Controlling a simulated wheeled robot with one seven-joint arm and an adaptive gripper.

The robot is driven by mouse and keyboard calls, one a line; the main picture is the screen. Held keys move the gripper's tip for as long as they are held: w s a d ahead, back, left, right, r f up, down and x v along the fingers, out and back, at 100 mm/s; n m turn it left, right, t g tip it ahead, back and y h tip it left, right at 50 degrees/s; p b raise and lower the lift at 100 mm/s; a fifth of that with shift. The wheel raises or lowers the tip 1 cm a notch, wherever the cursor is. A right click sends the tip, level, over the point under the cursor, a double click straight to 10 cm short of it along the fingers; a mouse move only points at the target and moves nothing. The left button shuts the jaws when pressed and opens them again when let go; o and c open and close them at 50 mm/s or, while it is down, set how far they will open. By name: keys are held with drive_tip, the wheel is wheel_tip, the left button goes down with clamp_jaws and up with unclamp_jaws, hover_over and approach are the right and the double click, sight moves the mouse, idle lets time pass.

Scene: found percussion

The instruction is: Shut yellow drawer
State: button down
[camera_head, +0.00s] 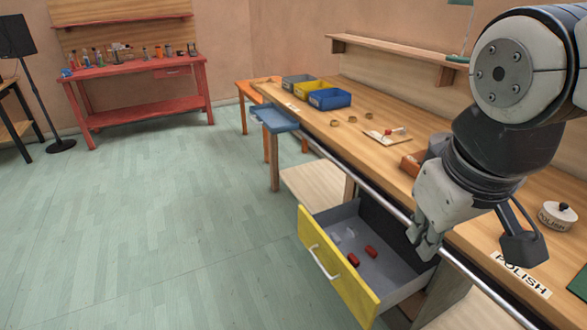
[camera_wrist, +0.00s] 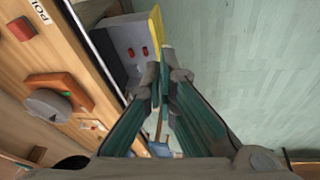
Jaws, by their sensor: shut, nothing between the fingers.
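The yellow drawer (camera_head: 334,271) stands pulled out from under the wooden workbench, with a pale handle (camera_head: 323,262) on its yellow front. Two small red blocks (camera_head: 371,251) and some clear pieces lie on its grey floor. In the wrist view the drawer (camera_wrist: 122,36) is at the top, with its yellow front edge near the fingertips. My gripper (camera_head: 426,247) is shut and empty, pointing down over the inner right end of the drawer in the head view. In the wrist view my gripper (camera_wrist: 163,72) shows its fingers together. I cannot tell whether they touch the drawer.
The workbench (camera_head: 400,112) has a metal rail (camera_head: 366,184) along its front edge. On it are grey, yellow and blue bins (camera_head: 330,99), a white lidded pot (camera_head: 557,215) and a POLISH label (camera_head: 521,275). The floor (camera_head: 180,220) left of the drawer is clear.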

drive_tip(key=w+a+f+n+g+h+b, duration=0.1)
drive_tip(key=w+a+f+n+h+b, duration=0.35)
drive_tip(key=w+f, duration=0.75)
drive_tip(key=w+a+f+n+g+h+b, duration=0.1)
drive_tip(key=w+a+f+n+b, duration=0.4)
drive_tip(key=w+f+n, duration=0.8)
drive_tip(key=w+a+f+n+t+h+b, duration=0.1)
drive_tip(key=w+a+f+b, duration=0.1)
drive_tip(key=w+a+f, duration=0.3)
drive_tip(key=w+a+f+n+t+h+b, duration=0.1)
drive_tip(key=w+a+f+n, duration=0.15)
drive_tip(key=f, duration=0.45)
drive_tip(key=b, duration=0.2)
approach(326, 250)
wheel_tip(326, 250, down, 4)
drive_tip(key=d, duration=0.2)
drive_tip(key=shift+w+d+r+m, duration=0.2)
drive_tip(key=shift+w+d+m, duration=0.2)
drive_tip(key=shift+w+d, duration=0.25)
